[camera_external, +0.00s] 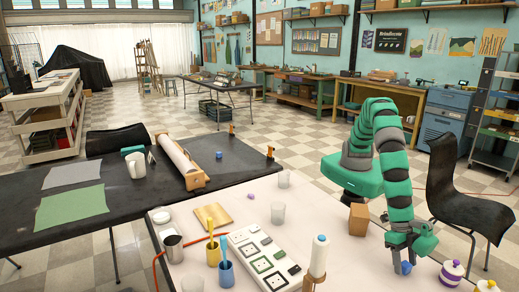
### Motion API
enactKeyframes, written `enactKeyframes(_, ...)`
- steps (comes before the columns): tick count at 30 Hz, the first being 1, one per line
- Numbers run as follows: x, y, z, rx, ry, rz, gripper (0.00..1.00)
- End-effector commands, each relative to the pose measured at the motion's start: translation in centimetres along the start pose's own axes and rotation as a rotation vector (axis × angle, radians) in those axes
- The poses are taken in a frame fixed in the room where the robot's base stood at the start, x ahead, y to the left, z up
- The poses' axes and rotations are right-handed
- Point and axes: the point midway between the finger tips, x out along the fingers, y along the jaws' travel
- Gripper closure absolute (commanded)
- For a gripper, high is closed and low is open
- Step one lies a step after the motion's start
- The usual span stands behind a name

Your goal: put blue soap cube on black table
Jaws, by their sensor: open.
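A small blue soap cube (404,267) is on the white table (345,270) near its front right. My gripper (402,262) reaches down over it from the green arm, with the jaws open and the cube at the fingertips. The fingers partly hide the cube, and I cannot tell if they touch it. The black table (120,213) stands at the left, behind the white table. It holds a white mug (136,165), a green sheet (70,208), a grey sheet (72,175) and a roll on a wooden stand (180,158).
A brown block (358,219) stands left of my arm. The black table's front middle is bare.

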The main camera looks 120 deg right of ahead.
Motion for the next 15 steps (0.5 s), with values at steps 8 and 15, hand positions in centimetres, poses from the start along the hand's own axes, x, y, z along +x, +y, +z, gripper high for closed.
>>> enactKeyframes(8, -0.10, 0.00, -0.05, -0.001, 0.000, 0.000, 0.95)
enactKeyframes(15, -0.11, 0.00, -0.05, -0.001, 0.000, 0.000, 0.99)
